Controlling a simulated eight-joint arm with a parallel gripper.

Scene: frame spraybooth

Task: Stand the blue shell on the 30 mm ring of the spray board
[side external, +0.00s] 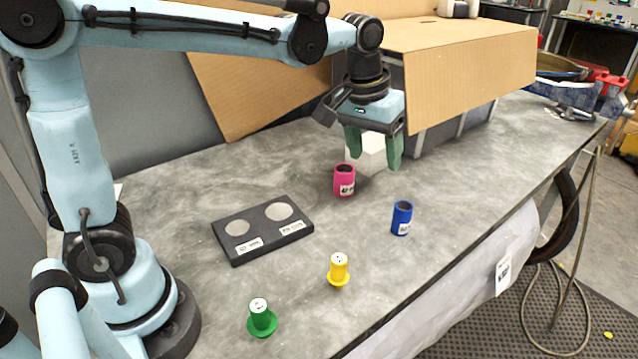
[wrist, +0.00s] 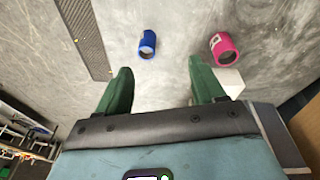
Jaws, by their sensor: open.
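The blue shell (side external: 402,218) stands upright and open-topped on the grey table, right of the middle. It also shows in the wrist view (wrist: 147,43), ahead of the fingers. The dark spray board (side external: 262,232) lies flat at left centre, with a smaller pale circle (side external: 237,227) on its left and a larger one (side external: 279,211) on its right. Both circles look bare; their labels are too small to read surely. My gripper (side external: 374,156) is open and empty, fingers down, above the table behind the blue shell. Its green fingers also show in the wrist view (wrist: 160,72).
A pink shell (side external: 344,180) stands close below my gripper, near a white block (wrist: 231,80). A yellow flanged piece (side external: 338,269) and a green one (side external: 261,318) stand at the front. A cardboard-sided booth (side external: 470,65) is behind. Table between board and blue shell is clear.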

